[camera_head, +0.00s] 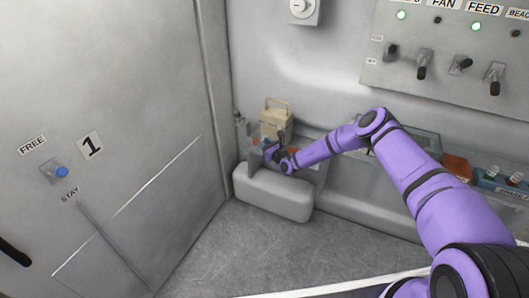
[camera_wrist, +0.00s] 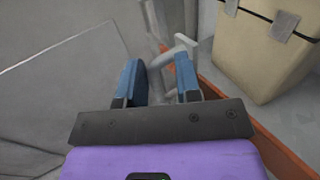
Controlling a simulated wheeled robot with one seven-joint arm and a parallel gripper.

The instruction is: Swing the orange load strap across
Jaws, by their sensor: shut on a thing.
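The orange load strap (camera_wrist: 264,140) runs as a narrow orange band along the right of my gripper, beside the beige case (camera_wrist: 262,50), in the wrist view. A small orange patch (camera_head: 254,153) also shows left of my gripper in the head view. My gripper (camera_wrist: 160,75) has its two blue fingers around a pale grey bar-like handle (camera_wrist: 184,44) and is shut on it. In the head view my gripper (camera_head: 272,153) is low at the far ledge, in front of the beige case. My gripper hides part of the strap, and I cannot tell how the handle joins it.
A rounded grey block (camera_head: 272,193) stands below my gripper. A grey door (camera_head: 100,130) with a blue-knobbed switch (camera_head: 61,172) is at left. A switch panel (camera_head: 445,60) hangs at upper right. Trays (camera_head: 500,182) line the ledge at right. The floor (camera_head: 255,250) is clear.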

